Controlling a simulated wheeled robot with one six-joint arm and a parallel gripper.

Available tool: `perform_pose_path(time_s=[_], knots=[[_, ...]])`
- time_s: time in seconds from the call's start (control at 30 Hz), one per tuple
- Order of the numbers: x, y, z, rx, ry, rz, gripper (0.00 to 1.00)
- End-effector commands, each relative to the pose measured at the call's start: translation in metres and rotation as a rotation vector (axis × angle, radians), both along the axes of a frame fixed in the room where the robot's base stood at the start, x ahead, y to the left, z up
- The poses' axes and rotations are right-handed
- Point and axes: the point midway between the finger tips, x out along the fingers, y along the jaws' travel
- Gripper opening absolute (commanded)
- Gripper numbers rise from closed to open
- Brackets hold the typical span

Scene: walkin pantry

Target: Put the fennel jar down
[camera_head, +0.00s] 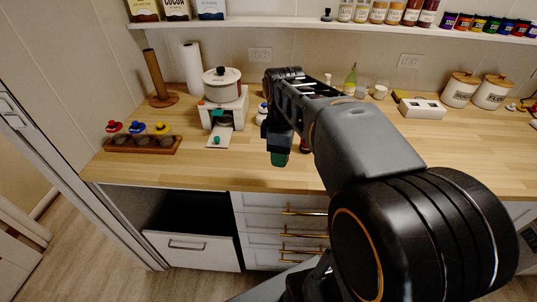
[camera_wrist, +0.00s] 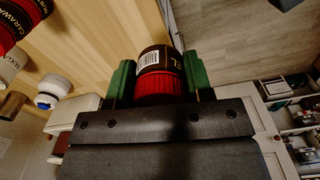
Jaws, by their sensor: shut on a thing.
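The held jar, taken as the fennel jar (camera_wrist: 155,62), has a red lid and a dark label with a white barcode. Only a few letters of its label show. My gripper (camera_wrist: 160,82) is shut on it, with a green finger on each side near the lid. In the head view my gripper (camera_head: 279,157) hangs over the front part of the wooden counter (camera_head: 250,170), near the front edge. The jar is mostly hidden by my arm there. I cannot tell whether its base touches the counter.
In the head view a white stand with a pot (camera_head: 222,84) is left of my gripper, and a wooden tray of colored-topped items (camera_head: 140,145) sits farther left.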

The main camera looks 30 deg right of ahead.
Motion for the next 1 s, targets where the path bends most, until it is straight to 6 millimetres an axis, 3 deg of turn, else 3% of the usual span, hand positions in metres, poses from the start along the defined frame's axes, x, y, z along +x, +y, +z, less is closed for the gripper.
perform_pose_path(time_s=[0.2, 0.4, 0.87, 1.0], knots=[[0.056, -0.011, -0.025, 0.002, 0.005, 0.003, 0.20], [0.083, -0.018, -0.060, 0.001, 0.004, 0.002, 0.20], [0.103, -0.023, -0.085, 0.000, 0.002, 0.000, 0.20], [0.104, -0.023, -0.103, 0.001, 0.003, 0.000, 0.20]])
